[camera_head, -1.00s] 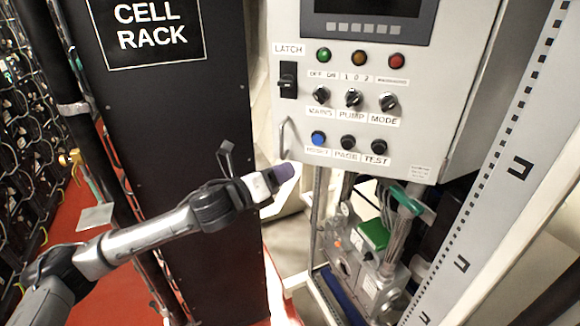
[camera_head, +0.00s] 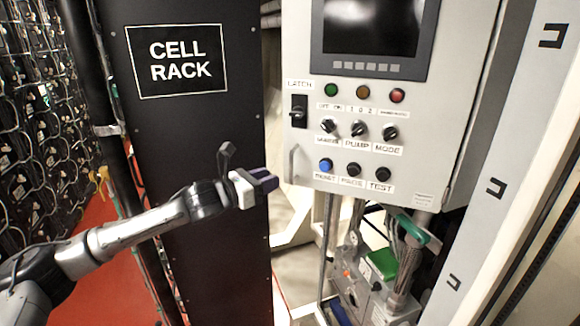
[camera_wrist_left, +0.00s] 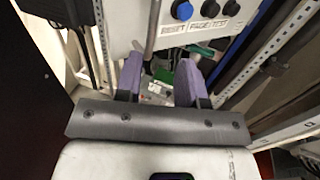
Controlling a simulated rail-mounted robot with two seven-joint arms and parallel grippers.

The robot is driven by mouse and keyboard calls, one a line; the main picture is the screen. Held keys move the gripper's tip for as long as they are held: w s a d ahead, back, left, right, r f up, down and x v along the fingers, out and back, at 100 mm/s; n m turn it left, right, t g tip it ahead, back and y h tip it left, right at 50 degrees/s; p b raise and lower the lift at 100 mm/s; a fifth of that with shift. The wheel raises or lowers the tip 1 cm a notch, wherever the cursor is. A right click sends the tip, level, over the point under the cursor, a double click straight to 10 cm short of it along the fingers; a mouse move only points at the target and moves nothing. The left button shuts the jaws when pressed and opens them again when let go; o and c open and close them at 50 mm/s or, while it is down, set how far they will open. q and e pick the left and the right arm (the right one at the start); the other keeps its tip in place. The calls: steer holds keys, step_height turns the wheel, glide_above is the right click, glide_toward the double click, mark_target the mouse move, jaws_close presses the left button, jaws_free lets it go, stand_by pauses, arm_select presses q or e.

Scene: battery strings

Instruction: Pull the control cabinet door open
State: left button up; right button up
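The control cabinet door (camera_head: 310,150) is a light grey panel with a screen, lamps and knobs, and it looks shut. Its thin grey handle (camera_head: 293,163) stands upright at the door's lower left edge. The handle also shows in the left wrist view (camera_wrist_left: 152,28), ahead and between the lines of the fingers. A black latch (camera_head: 299,110) sits above the handle. My left gripper (camera_head: 268,181) is just left of the handle, apart from it. In the left wrist view its purple fingers (camera_wrist_left: 158,82) are spread with nothing between them. My right gripper is not in view.
A black cell rack panel (camera_head: 200,130) stands left, behind my left arm. Pipes and a pump unit with a green box (camera_head: 383,263) sit below the cabinet. A pale slotted upright (camera_head: 500,170) stands at the right. The floor at left is red.

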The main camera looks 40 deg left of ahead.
arm_select(q)
steer(key=p+x, duration=0.1)
steer(key=x, duration=0.6)
steer(key=shift+w+p, duration=0.2)
steer(key=shift+p, duration=0.2)
steer(key=shift+c, duration=0.5)
steer(key=shift+s, duration=0.1)
jaws_close()
steer(key=shift+d, duration=0.1)
